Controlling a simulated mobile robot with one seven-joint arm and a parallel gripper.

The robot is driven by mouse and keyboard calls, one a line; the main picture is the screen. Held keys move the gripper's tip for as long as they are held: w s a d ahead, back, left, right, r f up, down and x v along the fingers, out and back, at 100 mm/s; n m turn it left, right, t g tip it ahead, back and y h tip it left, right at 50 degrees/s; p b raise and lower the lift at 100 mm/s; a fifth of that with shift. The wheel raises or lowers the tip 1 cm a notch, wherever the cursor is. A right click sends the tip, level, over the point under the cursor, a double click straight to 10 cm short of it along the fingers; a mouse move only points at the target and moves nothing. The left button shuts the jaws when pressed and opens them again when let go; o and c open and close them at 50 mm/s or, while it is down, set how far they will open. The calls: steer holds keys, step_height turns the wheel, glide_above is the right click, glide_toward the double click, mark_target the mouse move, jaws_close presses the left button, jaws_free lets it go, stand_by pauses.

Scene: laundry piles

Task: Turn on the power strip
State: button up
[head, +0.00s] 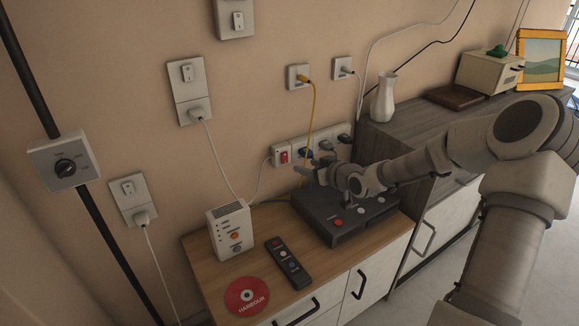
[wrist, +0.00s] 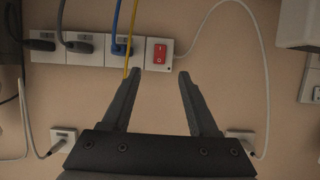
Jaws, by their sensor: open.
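The white power strip (head: 312,148) is mounted on the wall above the wooden cabinet, with a red rocker switch (head: 284,157) at its left end and several dark plugs in its sockets. In the wrist view the strip (wrist: 95,51) runs along the top, and its red switch (wrist: 159,53) is at the right end. My gripper (head: 312,164) is in front of the strip, above the black box. In the wrist view my gripper (wrist: 158,72) is open and empty. Its fingertips straddle the switch's line from below, with no contact visible. I cannot tell whether the switch is on.
A black box with buttons (head: 345,213) stands below my gripper. A white router-like box (head: 230,230), a remote (head: 288,262) and a red disc (head: 246,296) lie on the wooden top. A yellow cable (head: 313,105) and a blue cable (wrist: 117,25) run near the strip.

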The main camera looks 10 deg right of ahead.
mark_target(285, 160)
steer(key=b+x, duration=0.3)
steer(key=x, duration=0.8)
jaws_close()
